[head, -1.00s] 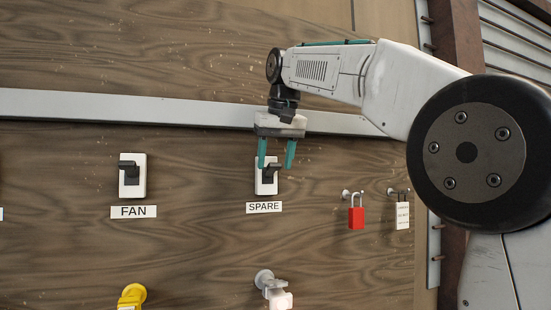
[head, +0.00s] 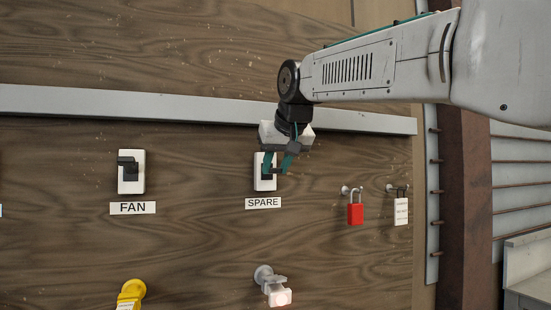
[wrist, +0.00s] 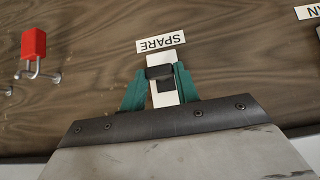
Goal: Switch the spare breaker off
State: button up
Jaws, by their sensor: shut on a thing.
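The spare breaker (head: 259,184) is a white plate with a black toggle on the wood panel, above the label SPARE (head: 263,203). My gripper (head: 277,172) is at the breaker, with its two teal fingers over the plate. In the wrist view, the fingers (wrist: 160,82) are shut on the black toggle (wrist: 160,72), one on each side. The white plate (wrist: 164,98) shows between them, and the label (wrist: 160,42) reads upside down. In the head view the fingers partly hide the toggle.
The fan breaker (head: 131,183) is to the left, its label (head: 133,208) below. A red padlock (head: 355,213) and a white tag (head: 401,211) hang at right. A yellow fitting (head: 131,294) and a pale valve-like fitting (head: 272,284) sit below. A grey rail (head: 180,106) runs above the breakers.

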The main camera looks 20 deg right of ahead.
jog(key=shift+s+f+t, duration=0.1)
jog(key=shift+f+t, duration=0.8)
jog(key=shift+t, duration=0.5)
jog(key=shift+f+t, duration=0.85)
jog(key=shift+t, duration=0.55)
jog(key=o, duration=1)
jog(key=v, duration=0.7)
jog(key=shift+s+r, duration=0.1)
jog(key=shift+s, duration=0.25)
